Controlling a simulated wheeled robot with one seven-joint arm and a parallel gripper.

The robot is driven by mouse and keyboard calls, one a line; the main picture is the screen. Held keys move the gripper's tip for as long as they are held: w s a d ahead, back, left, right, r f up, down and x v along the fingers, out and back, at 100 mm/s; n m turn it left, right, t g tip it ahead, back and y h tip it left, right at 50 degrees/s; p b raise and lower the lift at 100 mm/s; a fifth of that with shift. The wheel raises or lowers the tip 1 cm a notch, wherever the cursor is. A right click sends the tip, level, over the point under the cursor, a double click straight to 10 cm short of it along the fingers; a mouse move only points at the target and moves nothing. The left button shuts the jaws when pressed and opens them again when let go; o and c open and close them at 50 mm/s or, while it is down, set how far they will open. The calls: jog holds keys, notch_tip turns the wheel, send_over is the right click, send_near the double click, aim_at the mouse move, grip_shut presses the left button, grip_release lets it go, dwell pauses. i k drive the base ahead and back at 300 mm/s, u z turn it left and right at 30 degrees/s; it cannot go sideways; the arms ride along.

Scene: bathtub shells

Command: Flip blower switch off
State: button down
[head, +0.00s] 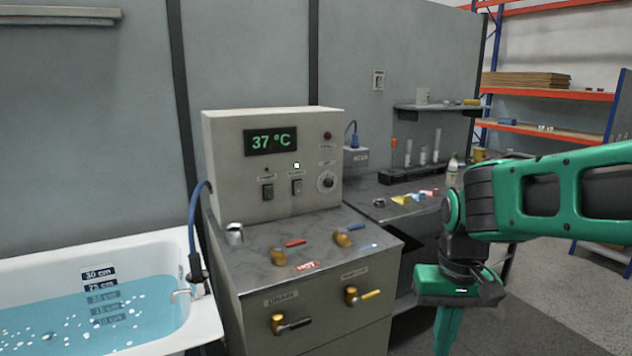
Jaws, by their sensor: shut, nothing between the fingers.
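A grey control box (225,150) stands on a cabinet, with a green display (270,141) reading 37 °C. A small white light (296,165) shows above the right switch. My gripper (447,335) is shut and empty, pointing down right of the cabinet, well apart from the switches. Its fingertips are cut off by the bottom edge.
A bathtub (165,255) with blue water stands left. A bench (385,205) with small items is behind. The space before the panel looks clear.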

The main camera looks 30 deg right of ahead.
aim_at(298, 184)
jog(key=u, duration=0.15)
jog(key=i, duration=1.1)
jog(key=u, duration=0.35)
